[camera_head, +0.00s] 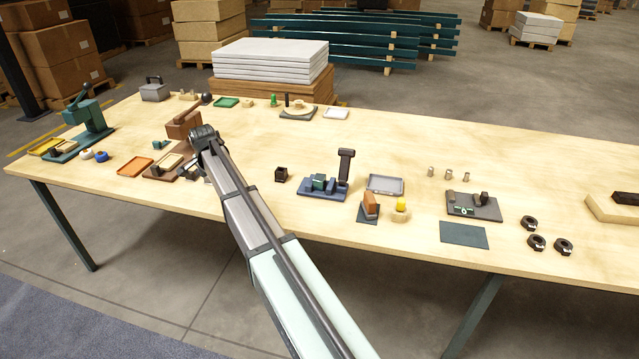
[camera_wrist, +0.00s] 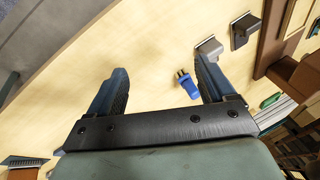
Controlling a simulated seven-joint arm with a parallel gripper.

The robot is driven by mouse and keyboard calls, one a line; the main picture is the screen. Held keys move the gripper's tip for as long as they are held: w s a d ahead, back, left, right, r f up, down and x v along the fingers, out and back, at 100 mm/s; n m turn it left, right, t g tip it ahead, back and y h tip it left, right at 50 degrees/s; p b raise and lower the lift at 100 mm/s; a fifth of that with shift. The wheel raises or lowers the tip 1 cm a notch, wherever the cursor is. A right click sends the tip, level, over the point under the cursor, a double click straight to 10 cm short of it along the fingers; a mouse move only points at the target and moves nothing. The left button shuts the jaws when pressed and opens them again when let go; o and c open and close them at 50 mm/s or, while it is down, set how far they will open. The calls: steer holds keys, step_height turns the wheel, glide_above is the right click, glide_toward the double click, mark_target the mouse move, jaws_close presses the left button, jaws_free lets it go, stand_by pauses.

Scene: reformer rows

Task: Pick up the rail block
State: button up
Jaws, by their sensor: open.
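My gripper (camera_wrist: 160,85) is open and empty, its two dark fingers apart above the wooden table (camera_head: 400,150). In the wrist view a grey block (camera_wrist: 208,47) sits just past the tip of the right finger, and a dark block (camera_wrist: 243,28) stands beyond it. I cannot tell for certain which block is the rail block. A small blue plug-like piece (camera_wrist: 188,85) with dark prongs shows between the fingers, near the right one. In the head view my arm ends beside the brown press-like fixture (camera_head: 183,124), and my wrist hides part of the small items there.
An orange tray (camera_head: 135,167) lies to the left. A green press (camera_head: 88,122) is at the far left. Bare tabletop lies behind the arm, right of the brown fixture.

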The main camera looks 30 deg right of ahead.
steer(key=s+d+r+m+g, duration=0.15)
steer(key=d+m, duration=0.25)
steer(key=d, duration=0.6)
steer(key=s+d+r+m, duration=0.2)
steer(key=s+d+m, duration=0.1)
steer(key=d, duration=0.7)
steer(key=m+g+y, duration=0.2)
steer(key=m, duration=0.5)
glide_toward(320, 177)
steer(key=f, duration=0.4)
steer(key=shift+s+a+f, duration=0.25)
steer(key=shift+a+f, duration=0.15)
steer(key=shift+w+a+f, duration=0.1)
steer(key=shift+w+f, duration=0.1)
steer(key=shift+f, duration=0.75)
steer(key=shift+w+a+f, duration=0.1)
steer(key=shift+w+f, duration=0.05)
steer(key=shift+f, duration=0.8)
steer(key=shift+w+a+f, duration=0.1)
steer(key=shift+w+f, duration=0.1)
steer(key=shift+f, duration=0.75)
steer(key=c, duration=1.1)
